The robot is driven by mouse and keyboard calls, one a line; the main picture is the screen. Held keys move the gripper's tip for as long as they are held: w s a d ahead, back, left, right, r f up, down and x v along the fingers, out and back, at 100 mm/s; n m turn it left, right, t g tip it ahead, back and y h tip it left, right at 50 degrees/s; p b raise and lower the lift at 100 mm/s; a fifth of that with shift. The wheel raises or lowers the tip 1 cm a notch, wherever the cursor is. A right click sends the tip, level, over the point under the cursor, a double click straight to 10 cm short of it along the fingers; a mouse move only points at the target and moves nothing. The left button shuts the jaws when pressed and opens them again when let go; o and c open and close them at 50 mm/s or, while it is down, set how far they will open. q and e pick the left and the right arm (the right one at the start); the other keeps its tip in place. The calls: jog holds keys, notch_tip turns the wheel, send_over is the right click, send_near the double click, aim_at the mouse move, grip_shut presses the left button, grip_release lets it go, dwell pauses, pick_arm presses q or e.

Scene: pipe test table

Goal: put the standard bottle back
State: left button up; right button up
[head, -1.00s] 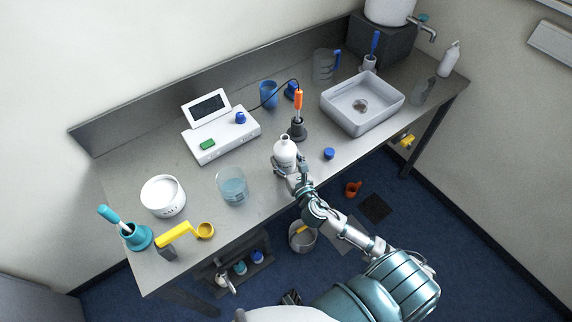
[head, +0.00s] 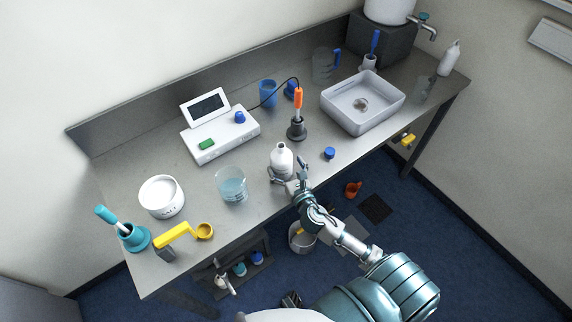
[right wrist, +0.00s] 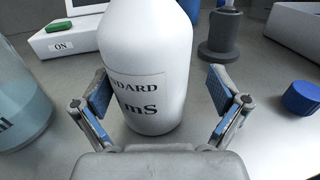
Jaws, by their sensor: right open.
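The standard bottle (head: 281,156) is white with a narrow neck and stands upright on the grey bench near its front edge. In the right wrist view the bottle (right wrist: 148,60) fills the middle, its label partly reading "DARD" and "mS". My right gripper (head: 290,172) is at the bottle from the front, its jaws open on either side. In the right wrist view the blue-padded fingers of the right gripper (right wrist: 163,92) flank the bottle; a gap shows at the right finger, while the left pad is close to the bottle. My left gripper does not show.
A beaker of liquid (head: 231,186) stands left of the bottle. A probe in a dark stand (head: 297,129) is behind it, and a blue cap (head: 329,153) lies to the right. A white meter (head: 222,136) and a grey basin (head: 362,101) are farther back. A low shelf (head: 262,267) holds capped bottles.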

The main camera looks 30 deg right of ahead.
aim_at(285, 173)
jog(key=shift+a+r, duration=0.35)
jog(key=shift+a, duration=0.15)
jog(key=s, duration=0.2)
jog(key=s+a, duration=0.1)
jog(key=s, duration=0.1)
jog(key=shift+s+f, duration=0.15)
jog(key=shift+s, duration=0.15)
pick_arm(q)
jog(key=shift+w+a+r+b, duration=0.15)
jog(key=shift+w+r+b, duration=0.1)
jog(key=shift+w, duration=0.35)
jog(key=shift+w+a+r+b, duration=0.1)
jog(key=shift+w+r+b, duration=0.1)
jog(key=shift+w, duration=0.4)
pick_arm(e)
jog(key=s, duration=0.7)
jog(key=shift+s+a, duration=0.2)
jog(key=shift+a, duration=0.15)
jog(key=shift+d, duration=0.1)
